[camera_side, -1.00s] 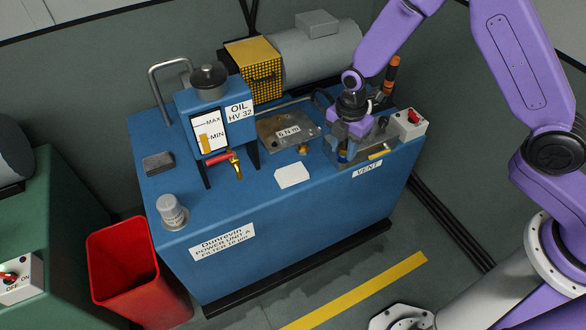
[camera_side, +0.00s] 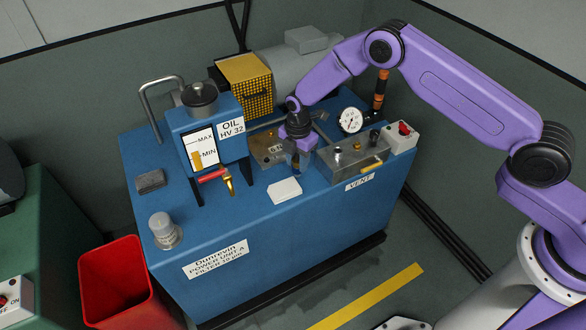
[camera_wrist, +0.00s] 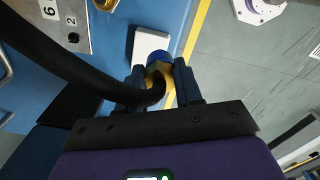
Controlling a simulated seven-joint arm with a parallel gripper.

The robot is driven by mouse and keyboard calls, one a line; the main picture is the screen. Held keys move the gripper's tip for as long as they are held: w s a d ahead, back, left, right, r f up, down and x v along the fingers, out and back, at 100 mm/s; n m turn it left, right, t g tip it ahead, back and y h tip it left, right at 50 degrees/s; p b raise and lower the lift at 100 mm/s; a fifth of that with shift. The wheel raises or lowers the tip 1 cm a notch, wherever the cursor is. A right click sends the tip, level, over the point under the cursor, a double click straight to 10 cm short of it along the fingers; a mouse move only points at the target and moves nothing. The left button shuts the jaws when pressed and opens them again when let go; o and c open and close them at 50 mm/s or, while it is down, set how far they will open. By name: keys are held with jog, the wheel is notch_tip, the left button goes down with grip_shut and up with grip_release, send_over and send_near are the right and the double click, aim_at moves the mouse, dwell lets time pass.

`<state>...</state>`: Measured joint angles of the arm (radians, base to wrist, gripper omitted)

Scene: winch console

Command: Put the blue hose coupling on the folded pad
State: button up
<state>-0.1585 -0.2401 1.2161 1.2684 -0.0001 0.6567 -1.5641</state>
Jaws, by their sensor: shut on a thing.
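My gripper (camera_wrist: 160,76) is shut on a coupling with a blue end (camera_wrist: 160,57) and a brass body, seen between the fingers in the wrist view. A black hose (camera_wrist: 72,70) curves close to the coupling; I cannot tell if they are joined. In the side view my gripper (camera_side: 297,164) is over the blue cabinet top, beside the steel plate, and mostly hides the coupling. The white folded pad (camera_side: 284,190) lies on the cabinet top, just in front of and left of the gripper. It also shows in the wrist view (camera_wrist: 150,42), beyond the fingertips.
The steel valve block (camera_side: 350,165) with a pressure gauge (camera_side: 351,120) and a switch box (camera_side: 401,138) stand to the right. The oil tank (camera_side: 212,135) with its brass tap is left of the pad. A dark block (camera_side: 150,181) and grey filter cap (camera_side: 164,230) are farther left.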

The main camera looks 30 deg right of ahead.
jog(key=shift+w+a+f, duration=0.15)
jog(key=shift+w+f, duration=0.25)
jog(key=shift+f, duration=0.15)
jog(key=shift+w+a+f, duration=0.15)
jog(key=shift+w+f, duration=0.25)
jog(key=shift+f, duration=1.55)
jog(key=shift+f, duration=0.15)
jog(key=o, duration=1)
jog(key=shift+r, duration=6.15)
